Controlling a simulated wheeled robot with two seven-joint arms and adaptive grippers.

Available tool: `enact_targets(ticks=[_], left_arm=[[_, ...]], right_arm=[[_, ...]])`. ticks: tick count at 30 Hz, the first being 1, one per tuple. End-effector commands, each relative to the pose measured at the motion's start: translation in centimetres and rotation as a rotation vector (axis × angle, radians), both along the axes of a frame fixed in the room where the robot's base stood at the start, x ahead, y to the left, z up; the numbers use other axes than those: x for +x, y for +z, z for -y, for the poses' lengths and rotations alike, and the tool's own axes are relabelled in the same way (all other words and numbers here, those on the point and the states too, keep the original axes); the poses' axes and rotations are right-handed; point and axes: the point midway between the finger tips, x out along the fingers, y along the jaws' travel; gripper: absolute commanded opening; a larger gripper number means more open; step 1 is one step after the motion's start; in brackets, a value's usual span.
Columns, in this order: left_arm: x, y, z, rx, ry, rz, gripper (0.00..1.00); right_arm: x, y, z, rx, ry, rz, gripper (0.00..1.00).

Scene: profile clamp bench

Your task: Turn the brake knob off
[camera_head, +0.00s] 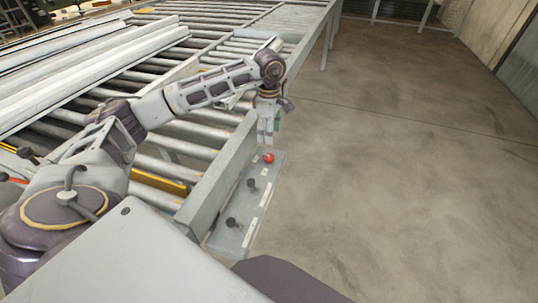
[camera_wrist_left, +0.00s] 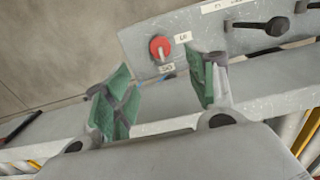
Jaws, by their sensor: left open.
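A small red knob (camera_head: 268,158) sits at the far end of a grey control panel (camera_head: 235,225) along the conveyor's side. It also shows in the left wrist view (camera_wrist_left: 158,44), with a pale bar across its face and small labels beside and below it. I cannot read the labels surely. My left gripper (camera_head: 269,137) points down just above the red knob. In the left wrist view its two green-padded fingers (camera_wrist_left: 165,72) are apart, with the knob beyond and between their tips. Nothing is held between them. My right gripper is not in view.
The roller conveyor (camera_head: 185,135) and long pale profiles (camera_head: 90,65) lie to the left. The concrete floor (camera_head: 400,150) on the right is clear.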

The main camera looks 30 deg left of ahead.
Motion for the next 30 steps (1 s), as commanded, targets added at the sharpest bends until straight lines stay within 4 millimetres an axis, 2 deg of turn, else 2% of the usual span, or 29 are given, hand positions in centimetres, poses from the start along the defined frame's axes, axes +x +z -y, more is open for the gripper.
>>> enact_targets(ticks=[11,21,30], left_arm=[[-0.1,-4.9,0.0,-0.001,0.001,-0.003,0.57],[-0.1,-9.3,0.0,0.001,0.000,-0.002,0.57],[0.0,-11.4,0.0,0.001,0.000,-0.001,0.57]], right_arm=[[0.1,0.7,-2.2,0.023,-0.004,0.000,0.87],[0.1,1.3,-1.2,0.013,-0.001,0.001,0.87],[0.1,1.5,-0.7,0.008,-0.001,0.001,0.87]])
